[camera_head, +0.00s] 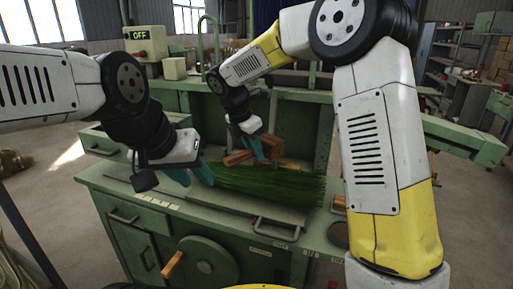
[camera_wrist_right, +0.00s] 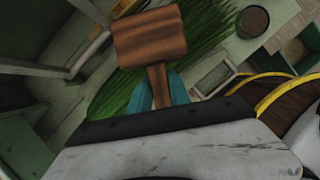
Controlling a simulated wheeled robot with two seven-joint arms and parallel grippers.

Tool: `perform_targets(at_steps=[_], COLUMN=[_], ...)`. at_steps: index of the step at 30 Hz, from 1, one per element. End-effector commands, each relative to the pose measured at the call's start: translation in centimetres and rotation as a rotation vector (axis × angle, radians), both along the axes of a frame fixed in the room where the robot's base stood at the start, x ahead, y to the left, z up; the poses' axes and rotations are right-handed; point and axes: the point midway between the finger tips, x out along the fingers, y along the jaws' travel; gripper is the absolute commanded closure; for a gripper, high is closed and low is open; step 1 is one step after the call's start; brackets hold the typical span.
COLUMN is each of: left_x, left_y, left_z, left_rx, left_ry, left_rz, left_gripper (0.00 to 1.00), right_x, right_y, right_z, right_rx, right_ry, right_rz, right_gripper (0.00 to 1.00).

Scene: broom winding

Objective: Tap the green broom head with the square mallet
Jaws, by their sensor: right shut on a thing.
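The green broom head (camera_head: 262,186) lies across the top of the green machine bench, its bristles fanning to the right. It also shows in the right wrist view (camera_wrist_right: 205,28), behind the mallet. My right gripper (camera_head: 262,150) is shut on the handle of the wooden square mallet (camera_head: 240,157). In the right wrist view the mallet's block head (camera_wrist_right: 149,38) stands out past the blue fingertips, over the bristles; I cannot tell if it touches them. My left gripper (camera_head: 192,176) is at the left end of the broom head, fingers pointing down; whether it grips anything is unclear.
The green machine bench (camera_head: 150,215) has drawers, a round cover and a metal handle (camera_head: 276,230) at its front edge. A control box marked OFF (camera_head: 146,42) stands at the back left. A round cup-like opening (camera_wrist_right: 253,21) lies right of the bristles.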

Motion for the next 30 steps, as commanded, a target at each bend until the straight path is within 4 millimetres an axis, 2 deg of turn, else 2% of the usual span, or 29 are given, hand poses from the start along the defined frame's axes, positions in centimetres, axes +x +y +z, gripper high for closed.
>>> perform_targets(at_steps=[2, 4, 11, 16, 25, 30], left_x=[0.0, 0.0, 0.0, 0.0, 0.0, 0.0], left_y=[0.0, 0.0, 0.0, 0.0, 0.0, 0.0], left_z=[0.0, 0.0, 0.0, 0.0, 0.0, 0.0], left_rx=[0.000, 0.000, 0.000, 0.000, 0.000, 0.000], left_ry=[0.000, 0.000, 0.000, 0.000, 0.000, 0.000], left_rz=[0.000, 0.000, 0.000, 0.000, 0.000, 0.000], left_gripper=[0.64, 0.64, 0.64, 0.64, 0.64, 0.64], right_x=[0.0, 0.0, -0.1, 0.1, 0.1, 0.0], right_y=[0.0, 0.0, -0.1, 0.0, 0.0, 0.0], right_z=[-0.2, -1.4, -7.8, -6.6, -2.3, -1.4], right_rx=[0.000, -0.003, -0.003, 0.002, 0.002, 0.001], right_ry=[0.000, 0.003, 0.005, -0.004, -0.003, -0.001], right_rz=[0.000, 0.002, 0.002, 0.000, -0.001, -0.001], right_gripper=[1.00, 1.00, 1.00, 1.00, 1.00, 1.00])
